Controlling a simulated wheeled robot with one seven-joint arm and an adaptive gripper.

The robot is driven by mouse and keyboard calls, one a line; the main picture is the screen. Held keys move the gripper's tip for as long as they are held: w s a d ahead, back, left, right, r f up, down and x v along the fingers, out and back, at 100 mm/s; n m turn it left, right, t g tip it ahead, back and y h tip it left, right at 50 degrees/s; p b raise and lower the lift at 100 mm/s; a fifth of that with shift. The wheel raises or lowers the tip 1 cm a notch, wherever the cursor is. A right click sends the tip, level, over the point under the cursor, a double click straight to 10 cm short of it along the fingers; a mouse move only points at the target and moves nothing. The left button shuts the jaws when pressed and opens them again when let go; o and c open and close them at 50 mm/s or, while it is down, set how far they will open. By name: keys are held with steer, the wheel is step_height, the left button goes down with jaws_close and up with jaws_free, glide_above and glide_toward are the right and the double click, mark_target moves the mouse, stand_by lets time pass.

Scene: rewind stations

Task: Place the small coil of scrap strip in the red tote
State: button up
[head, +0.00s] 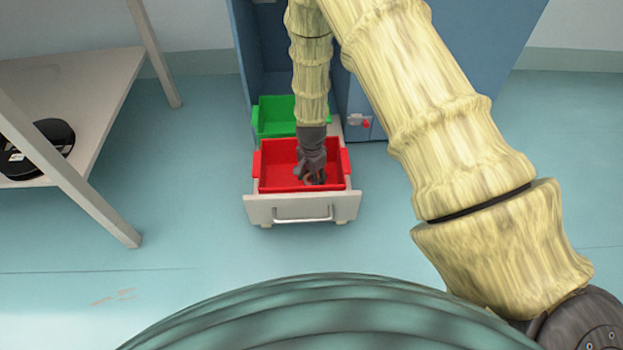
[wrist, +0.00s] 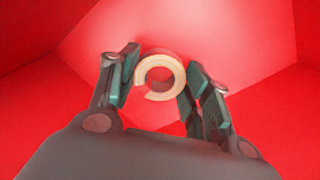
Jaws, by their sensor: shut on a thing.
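The small coil of scrap strip (wrist: 143,86) is a ring with a pale, open-ended edge, held between the two fingers of my gripper (wrist: 155,88) in the wrist view. The red tote (head: 272,152) sits in the front of a pulled-out drawer in the head view. My gripper (head: 312,178) points down inside the tote's walls, shut on the coil. The red floor and walls of the tote fill the wrist view's background. I cannot tell whether the coil touches the tote's floor. In the head view, the gripper mostly hides the coil.
A green tote (head: 276,108) stands behind the red one. At left, a pale shelf table (head: 85,85) holds a black reel (head: 58,134). The blue-green floor between is clear.

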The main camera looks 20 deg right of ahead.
steer(key=shift+f, duration=0.1)
steer(key=o, duration=1)
steer(key=shift+o, duration=0.2)
step_height(320, 180, up, 12)
steer(key=p, duration=0.7)
